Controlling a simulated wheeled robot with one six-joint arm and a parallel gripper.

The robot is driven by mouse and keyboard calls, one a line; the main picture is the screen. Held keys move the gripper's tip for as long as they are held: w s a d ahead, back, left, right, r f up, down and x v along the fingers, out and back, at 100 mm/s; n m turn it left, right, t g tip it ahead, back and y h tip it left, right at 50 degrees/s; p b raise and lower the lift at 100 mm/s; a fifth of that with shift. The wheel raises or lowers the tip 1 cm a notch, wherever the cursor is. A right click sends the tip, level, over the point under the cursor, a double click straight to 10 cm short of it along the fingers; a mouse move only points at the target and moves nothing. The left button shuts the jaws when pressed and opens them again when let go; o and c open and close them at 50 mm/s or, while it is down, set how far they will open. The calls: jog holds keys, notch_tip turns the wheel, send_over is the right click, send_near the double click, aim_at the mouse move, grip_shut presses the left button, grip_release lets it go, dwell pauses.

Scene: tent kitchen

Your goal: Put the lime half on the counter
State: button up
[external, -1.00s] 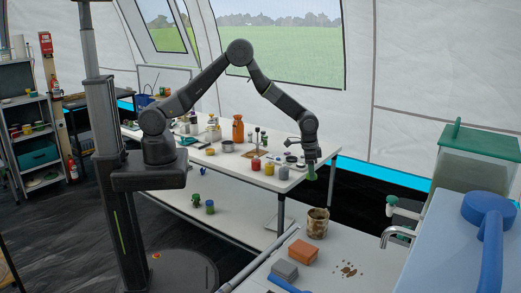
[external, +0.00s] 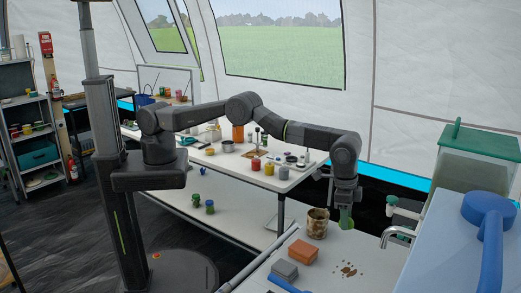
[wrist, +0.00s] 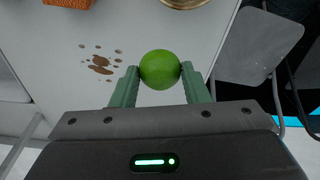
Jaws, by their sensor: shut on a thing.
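The lime half (wrist: 160,69) is bright green and round in the wrist view, held between the two green fingers of my gripper (wrist: 160,80). In the external view my gripper (external: 346,218) points down above the back of the counter (external: 345,250), just right of a rusty can. The lime is hard to tell apart from the green fingers there. The white counter top also shows below the lime in the wrist view (wrist: 190,35). The lime appears above the counter surface, not clearly touching it.
A rusty can (external: 317,222) stands left of my gripper. An orange brick (external: 303,250), a grey block (external: 284,269) and brown spots (external: 348,270) are on the counter. A tap (external: 396,236) and a blue object (external: 487,215) are at the right. A table (external: 230,165) with several jars is behind.

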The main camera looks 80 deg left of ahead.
aim_at(341, 252)
jog(key=d+f, duration=0.1)
jog(key=s+f+b, duration=0.1)
jog(key=d+f+b, duration=0.1)
jog(key=shift+s+d+f, duration=0.3)
jog(key=shift+s+d, duration=0.05)
jog(key=f+b, duration=0.1)
jog(key=b, duration=0.2)
jog(key=shift+f, duration=0.35)
jog(key=shift+f+b, duration=0.9)
jog(key=shift+f, duration=0.2)
jog(key=shift+f, duration=0.15)
jog(key=o, duration=1)
